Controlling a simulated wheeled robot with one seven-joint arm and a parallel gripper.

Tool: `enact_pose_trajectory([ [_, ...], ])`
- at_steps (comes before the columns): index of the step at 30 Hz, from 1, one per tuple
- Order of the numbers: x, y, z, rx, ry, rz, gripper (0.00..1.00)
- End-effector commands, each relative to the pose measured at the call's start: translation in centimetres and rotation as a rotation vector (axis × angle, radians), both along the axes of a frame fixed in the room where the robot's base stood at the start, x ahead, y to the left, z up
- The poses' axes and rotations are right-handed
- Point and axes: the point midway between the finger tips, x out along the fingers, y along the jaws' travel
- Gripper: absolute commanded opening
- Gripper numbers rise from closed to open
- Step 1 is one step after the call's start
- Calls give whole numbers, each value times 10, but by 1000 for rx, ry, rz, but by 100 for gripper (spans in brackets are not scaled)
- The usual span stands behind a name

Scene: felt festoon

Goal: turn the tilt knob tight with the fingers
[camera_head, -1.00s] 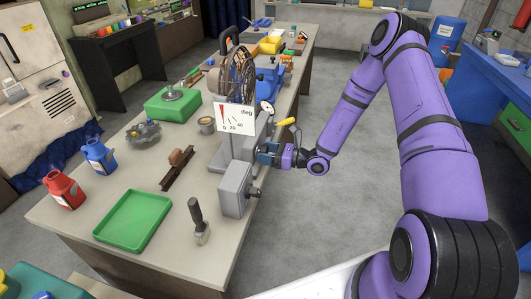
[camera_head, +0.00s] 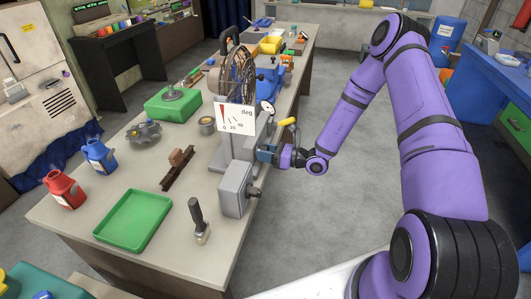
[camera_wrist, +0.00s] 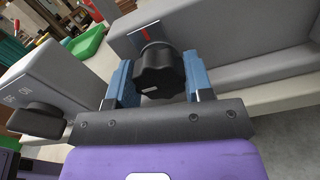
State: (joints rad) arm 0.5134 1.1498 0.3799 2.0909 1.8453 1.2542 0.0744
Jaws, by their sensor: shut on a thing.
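The tilt knob (camera_wrist: 158,72) is black and lobed, on the side of a grey machine (camera_wrist: 225,30). A small plate with a red mark shows just behind the knob in the wrist view. My gripper (camera_wrist: 160,84) has its blue fingers on both sides of the knob and is shut on it. In the head view my gripper (camera_head: 268,153) is at the right side of the machine, and the knob is hidden there. A white dial card (camera_head: 235,117) marked "deg" has a red pointer near 0.
A second black knob (camera_wrist: 36,120) is on a grey box marked OFF and ON, left of my gripper. A yellow-handled lever (camera_head: 287,121) is just above my gripper. A green tray (camera_head: 133,220) and a hammer-like tool (camera_head: 199,222) lie nearby on the bench.

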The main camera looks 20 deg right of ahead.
Motion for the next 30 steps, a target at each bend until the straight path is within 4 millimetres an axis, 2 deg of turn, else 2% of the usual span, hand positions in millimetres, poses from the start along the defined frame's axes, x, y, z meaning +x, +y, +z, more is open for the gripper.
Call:
enact_pose_trajectory([
  [30, -1, -1, 0, 505, 756, -2, 24],
])
